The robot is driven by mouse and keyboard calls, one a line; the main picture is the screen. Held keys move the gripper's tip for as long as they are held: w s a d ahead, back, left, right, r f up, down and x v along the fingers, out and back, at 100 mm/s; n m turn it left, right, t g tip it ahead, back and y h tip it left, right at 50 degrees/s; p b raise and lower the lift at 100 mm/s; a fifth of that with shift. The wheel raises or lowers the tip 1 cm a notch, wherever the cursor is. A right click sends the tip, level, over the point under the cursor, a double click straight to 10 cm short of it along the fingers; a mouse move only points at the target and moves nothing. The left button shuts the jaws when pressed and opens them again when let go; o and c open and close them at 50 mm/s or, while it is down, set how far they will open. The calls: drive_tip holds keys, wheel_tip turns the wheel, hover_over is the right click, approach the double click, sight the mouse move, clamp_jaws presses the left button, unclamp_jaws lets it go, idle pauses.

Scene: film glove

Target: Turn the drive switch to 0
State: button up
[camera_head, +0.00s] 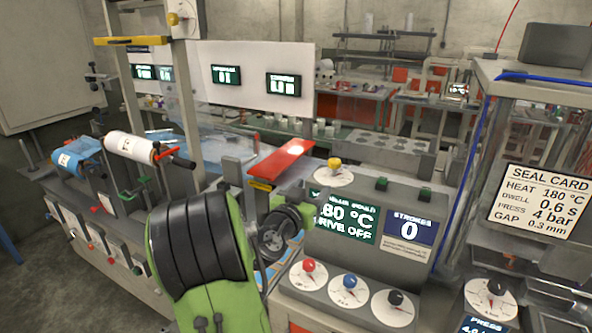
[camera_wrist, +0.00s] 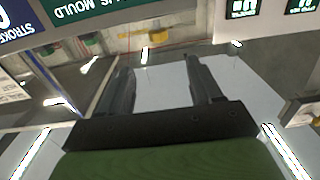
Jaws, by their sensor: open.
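A yellow knob on a white round dial (camera_head: 334,170) stands on top of the grey control console (camera_head: 375,215). Another yellow knob on a white plate (camera_head: 178,18) is high on the post at upper left. I cannot read which one is the drive switch. The console display (camera_head: 345,222) reads 80 °C and DRIVE OFF. In the wrist view my gripper (camera_wrist: 160,65) is open, with nothing between its two dark fingers. In the head view my green and black arm reaches up beside the console's left side and hides part of it; the fingertips are hard to make out.
Red, blue and black knobs (camera_head: 349,282) are on the console's front. A strokes display (camera_head: 409,228) reads 0. A red plate (camera_head: 282,160) lies behind my arm.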

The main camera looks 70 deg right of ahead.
sight(333, 165)
drive_tip(key=d+p, duration=0.2)
drive_tip(key=d, duration=0.3)
drive_tip(key=s+d+p, duration=0.1)
drive_tip(key=d+p, duration=0.1)
drive_tip(key=d, duration=0.3)
drive_tip(key=d+p, duration=0.2)
drive_tip(key=d, duration=0.2)
drive_tip(key=shift+s+d+r, duration=0.25)
drive_tip(key=shift+d+r, duration=0.05)
drive_tip(key=shift+d, duration=0.1)
drive_tip(key=shift+d+f, duration=0.1)
drive_tip(key=shift+d, duration=0.35)
drive_tip(key=c, duration=0.9)
drive_tip(key=shift+c, duration=0.2)
